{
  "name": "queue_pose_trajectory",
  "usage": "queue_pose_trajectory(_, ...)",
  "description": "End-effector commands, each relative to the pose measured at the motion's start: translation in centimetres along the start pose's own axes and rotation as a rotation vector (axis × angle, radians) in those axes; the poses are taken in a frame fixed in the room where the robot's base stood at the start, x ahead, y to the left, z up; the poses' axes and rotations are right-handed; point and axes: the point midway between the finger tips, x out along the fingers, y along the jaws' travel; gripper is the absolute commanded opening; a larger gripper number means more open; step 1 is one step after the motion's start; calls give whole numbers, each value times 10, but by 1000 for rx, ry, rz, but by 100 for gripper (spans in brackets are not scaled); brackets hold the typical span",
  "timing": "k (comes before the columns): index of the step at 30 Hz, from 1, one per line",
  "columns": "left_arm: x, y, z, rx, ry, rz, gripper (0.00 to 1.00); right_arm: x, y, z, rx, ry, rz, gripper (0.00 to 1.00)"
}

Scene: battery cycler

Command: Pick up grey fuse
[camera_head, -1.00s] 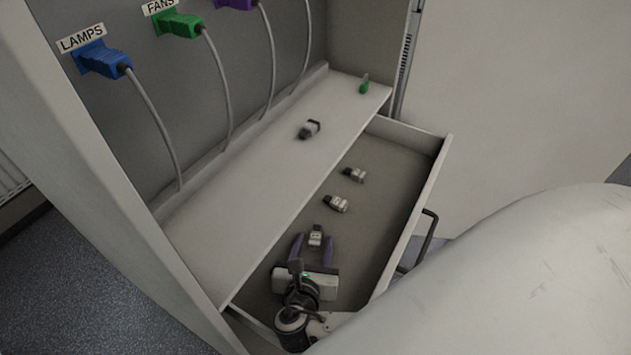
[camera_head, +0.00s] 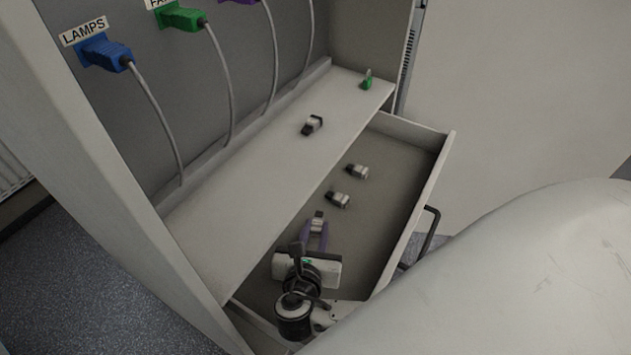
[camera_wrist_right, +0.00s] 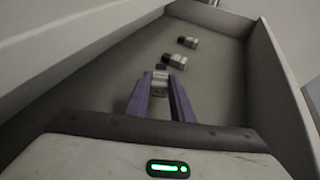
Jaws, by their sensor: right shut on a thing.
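My right gripper (camera_head: 315,233) reaches into the open drawer. Its purple fingers are shut on a small grey fuse (camera_head: 317,224) with a dark end. The held fuse also shows between the fingertips in the right wrist view (camera_wrist_right: 159,82). Two more grey and black fuses lie on the drawer floor beyond the gripper, the nearer one (camera_head: 338,200) and the farther one (camera_head: 357,171). Another fuse (camera_head: 312,124) lies on the shelf above the drawer. I cannot tell whether the held fuse is clear of the drawer floor. My left gripper is not in view.
The drawer (camera_head: 440,165) has raised walls and a black handle (camera_head: 430,232). The shelf (camera_head: 235,190) runs along its left. A green piece (camera_head: 367,82) stands at the shelf's far end. Blue (camera_head: 103,54) and green (camera_head: 183,17) plugs with hanging cables are on the back panel.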

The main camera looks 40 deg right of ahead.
Motion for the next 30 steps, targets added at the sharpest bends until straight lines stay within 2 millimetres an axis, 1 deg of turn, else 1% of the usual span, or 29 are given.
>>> queue_pose_trajectory(1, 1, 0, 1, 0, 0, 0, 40, 13, -7, 3, -5, -6, -7, 0)
queue_pose_trajectory(5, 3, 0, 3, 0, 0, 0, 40, 38, -18, 14, -5, -7, -7, 0)
queue_pose_trajectory(12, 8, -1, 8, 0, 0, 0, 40, 90, -41, 35, -5, -7, -6, 0)
queue_pose_trajectory(16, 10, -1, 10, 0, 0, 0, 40, 114, -52, 45, -6, -6, -7, 0)
queue_pose_trajectory(21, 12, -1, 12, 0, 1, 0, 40, 136, -62, 55, -4, -5, -5, 0)
queue_pose_trajectory(24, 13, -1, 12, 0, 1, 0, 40, 145, -65, 58, -4, -4, -4, 0)
queue_pose_trajectory(30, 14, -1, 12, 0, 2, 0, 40, 152, -68, 62, -3, -3, -4, 0)
